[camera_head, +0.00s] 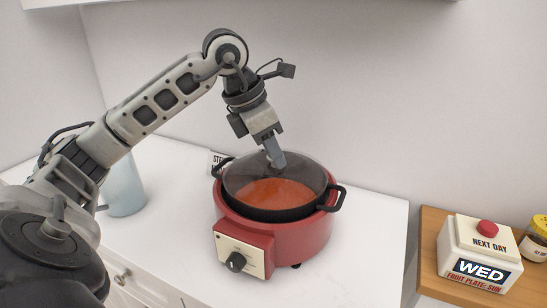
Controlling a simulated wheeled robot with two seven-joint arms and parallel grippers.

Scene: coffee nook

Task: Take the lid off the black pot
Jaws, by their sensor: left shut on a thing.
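The black pot (278,214) sits in a red cooker (304,238) on the white counter, with orange-red soup inside it. Its black side handle (337,198) sticks out at the right. A clear grey glass lid (303,174) is over the pot's mouth, and the soup shows through it. My left gripper (275,159) points down from above and is shut on the lid at its top middle; the fingers hide the knob. I cannot tell whether the lid touches the pot's rim or is slightly raised. My right gripper is not in view.
A pale blue vessel (124,187) stands left, partly behind my arm. A small lettered card (217,160) is behind the cooker. A wooden surface (431,256) at right holds a white box (479,252) with a red button and a jar (536,241). Counter right of the cooker is clear.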

